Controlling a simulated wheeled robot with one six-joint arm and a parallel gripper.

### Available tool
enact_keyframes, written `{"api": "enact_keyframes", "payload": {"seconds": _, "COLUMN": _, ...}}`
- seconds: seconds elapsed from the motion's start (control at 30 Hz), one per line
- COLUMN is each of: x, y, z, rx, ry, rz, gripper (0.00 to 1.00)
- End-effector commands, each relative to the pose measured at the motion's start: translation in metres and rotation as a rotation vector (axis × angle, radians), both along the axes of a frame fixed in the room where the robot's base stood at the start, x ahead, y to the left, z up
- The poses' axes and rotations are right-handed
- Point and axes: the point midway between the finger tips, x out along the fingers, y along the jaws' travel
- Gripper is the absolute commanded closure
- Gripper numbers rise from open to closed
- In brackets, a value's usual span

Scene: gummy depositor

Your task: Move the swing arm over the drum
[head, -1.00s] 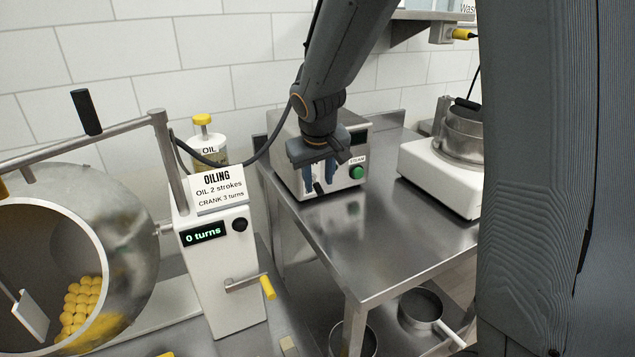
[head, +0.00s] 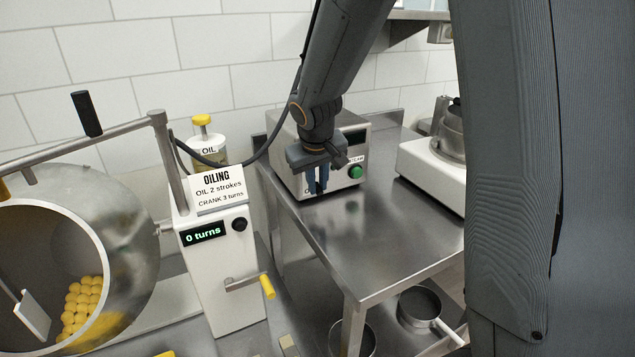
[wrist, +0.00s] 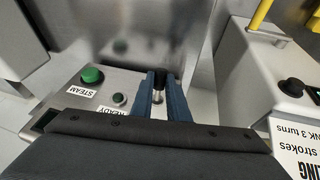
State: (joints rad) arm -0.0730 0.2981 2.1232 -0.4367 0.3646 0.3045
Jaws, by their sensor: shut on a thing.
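The swing arm (head: 60,146) is a metal bar with an upright black handle (head: 87,114). It runs left from a post on the white oiling unit (head: 215,265), above the drum (head: 132,250) in the picture; its far end is cut off by the left edge. The drum holds several yellow pieces. My gripper (head: 317,190) is well to the right of the arm, at the front of the steam box (head: 290,155). Its blue fingers are shut on a small black-topped metal lever (wrist: 158,90), mostly hidden between them in the wrist view.
The oiling unit's display (head: 203,233) reads "0 turns", and a yellow-handled crank (head: 266,287) sticks out below. An oil bottle (head: 205,145) with a hose stands behind. A steel table (head: 390,245) carries the steam box and a white machine (head: 430,172). Pans sit below.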

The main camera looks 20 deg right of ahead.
Motion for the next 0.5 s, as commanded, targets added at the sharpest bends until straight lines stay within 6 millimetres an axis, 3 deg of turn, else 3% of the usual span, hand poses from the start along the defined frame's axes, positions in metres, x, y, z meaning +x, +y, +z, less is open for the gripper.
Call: {"api": "enact_keyframes", "payload": {"seconds": 0.5, "x": 0.0033, "y": 0.0004, "z": 0.0117, "rx": -0.04, "ry": 0.198, "rz": -0.001, "gripper": 1.0}}
